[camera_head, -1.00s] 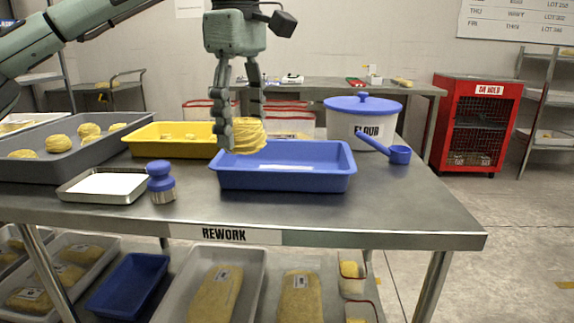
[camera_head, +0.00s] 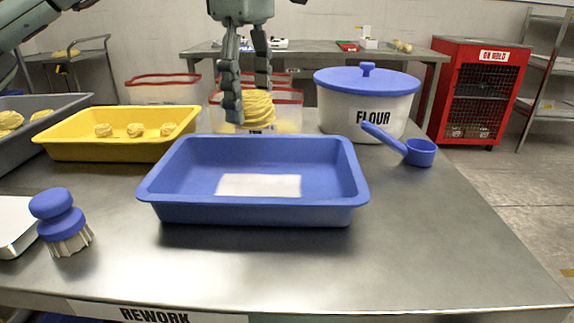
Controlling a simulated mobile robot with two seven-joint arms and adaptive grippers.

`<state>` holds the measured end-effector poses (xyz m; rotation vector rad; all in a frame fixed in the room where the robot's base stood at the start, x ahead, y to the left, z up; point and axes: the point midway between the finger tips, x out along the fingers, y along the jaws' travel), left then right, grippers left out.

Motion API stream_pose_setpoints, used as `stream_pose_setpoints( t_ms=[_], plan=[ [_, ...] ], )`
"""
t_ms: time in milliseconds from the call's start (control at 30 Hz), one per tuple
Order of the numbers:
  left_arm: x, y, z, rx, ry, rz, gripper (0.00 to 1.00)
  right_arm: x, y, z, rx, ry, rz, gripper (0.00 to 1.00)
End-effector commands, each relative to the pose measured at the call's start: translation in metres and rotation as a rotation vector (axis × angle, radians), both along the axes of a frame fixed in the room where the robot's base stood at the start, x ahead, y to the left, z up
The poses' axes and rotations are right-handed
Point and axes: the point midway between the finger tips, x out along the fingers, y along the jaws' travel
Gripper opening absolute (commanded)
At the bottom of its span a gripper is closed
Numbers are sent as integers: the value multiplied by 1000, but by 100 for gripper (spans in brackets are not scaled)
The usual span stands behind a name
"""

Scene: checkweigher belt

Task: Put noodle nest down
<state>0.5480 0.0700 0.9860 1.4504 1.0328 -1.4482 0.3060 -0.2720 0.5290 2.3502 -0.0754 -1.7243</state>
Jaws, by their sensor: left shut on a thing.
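A yellow noodle nest (camera_head: 258,108) is held in my left gripper (camera_head: 246,108), which is shut on it. The gripper hangs down from the top of the head view, with the nest low between its dark fingers. The nest appears just beyond the far rim of the empty-looking blue tray (camera_head: 160,192), which has a white label on its floor. I cannot tell the nest's exact height above the table. A yellow tray (camera_head: 88,150) to the left holds several small nests (camera_head: 135,130). My right gripper is not in view.
A white flour tub (camera_head: 335,108) with a blue lid and a blue scoop (camera_head: 420,152) stand at the right. A blue-handled brush (camera_head: 62,220) stands front left beside a metal tray (camera_head: 15,225). A grey tray (camera_head: 60,105) is far left. The steel table (camera_head: 440,235) is clear at front right.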

Motion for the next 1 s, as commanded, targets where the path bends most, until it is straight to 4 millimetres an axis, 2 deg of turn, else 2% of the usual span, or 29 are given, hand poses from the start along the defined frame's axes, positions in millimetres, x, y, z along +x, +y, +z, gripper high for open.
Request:
stream_pose_setpoints(
  t_ms=[100,333,533,800,1000],
  plan=[
    [-12,-27,-19,1,2,-6,31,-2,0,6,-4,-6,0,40],
    [-26,-63,-40,0,0,-1,31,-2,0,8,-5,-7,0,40],
    [-29,-69,-50,0,0,1,31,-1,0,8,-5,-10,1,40],
    [-29,-69,-84,-2,1,2,31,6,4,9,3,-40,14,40],
    [-29,-69,-85,-1,-1,2,31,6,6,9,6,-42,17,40]
  ],
)
